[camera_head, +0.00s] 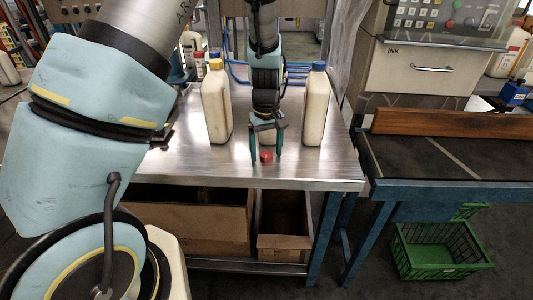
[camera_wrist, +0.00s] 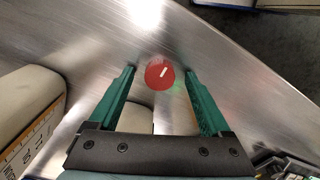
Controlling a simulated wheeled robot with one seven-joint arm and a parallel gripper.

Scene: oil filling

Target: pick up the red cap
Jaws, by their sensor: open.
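The red cap (camera_head: 266,157) lies on the steel table near its front edge. In the wrist view the red cap (camera_wrist: 160,75) is round, with a white mark on its top, and shows just ahead of and between the two fingertips. My gripper (camera_head: 266,158) is open and points down at the table, with a green finger on each side of the cap. In the wrist view my gripper (camera_wrist: 161,72) holds nothing between its fingers. I cannot tell the exact height of the fingertips above the table.
A bottle with a yellow cap (camera_head: 216,104) stands left of my gripper, and one with a blue cap (camera_head: 315,106) stands right. Part of another bottle shows behind the gripper. The steel table (camera_head: 190,165) is clear in front. A green crate (camera_head: 440,250) sits on the floor at right.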

